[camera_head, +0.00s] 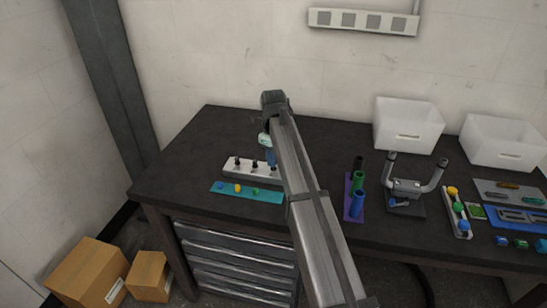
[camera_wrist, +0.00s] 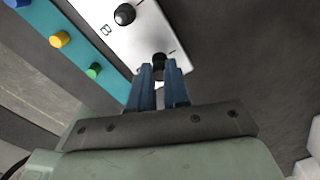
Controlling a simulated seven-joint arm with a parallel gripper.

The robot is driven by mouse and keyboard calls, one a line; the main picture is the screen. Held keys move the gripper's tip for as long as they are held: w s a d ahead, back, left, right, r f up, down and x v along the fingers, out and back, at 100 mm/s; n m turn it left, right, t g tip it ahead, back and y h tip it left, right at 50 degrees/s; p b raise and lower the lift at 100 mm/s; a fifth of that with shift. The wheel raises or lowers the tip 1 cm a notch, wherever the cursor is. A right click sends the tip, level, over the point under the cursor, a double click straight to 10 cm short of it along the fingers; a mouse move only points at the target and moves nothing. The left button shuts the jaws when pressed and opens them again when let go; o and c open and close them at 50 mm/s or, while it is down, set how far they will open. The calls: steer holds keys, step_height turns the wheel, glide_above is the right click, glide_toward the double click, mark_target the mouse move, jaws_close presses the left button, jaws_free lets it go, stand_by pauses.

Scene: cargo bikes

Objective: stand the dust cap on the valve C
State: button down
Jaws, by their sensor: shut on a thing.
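A white block (camera_head: 233,171) with dark upright valves stands on the bench, left of my arm. In the wrist view the block (camera_wrist: 100,42) carries a letter B beside a dark valve (camera_wrist: 124,14). My gripper (camera_head: 271,158) is over the block's right end, partly hidden by my arm. In the wrist view the blue fingers (camera_wrist: 159,72) are shut on a small dark piece, which I take as the dust cap (camera_wrist: 158,60). Valve C is not clearly seen; the fingers and the dark piece cover that place. I cannot tell whether the cap touches a valve.
A teal strip (camera_head: 232,190) with blue, yellow and green caps lies in front of the block. To the right are a purple rack (camera_head: 348,207) of coloured tubes, a grey handled fixture (camera_head: 406,186) and white bins (camera_head: 408,125). The bench's left rear is clear.

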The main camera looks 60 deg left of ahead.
steer(key=c, duration=1)
jaws_free()
steer(key=shift+r, duration=0.1)
step_height(320, 180, up, 14)
steer(key=shift+f, duration=0.2)
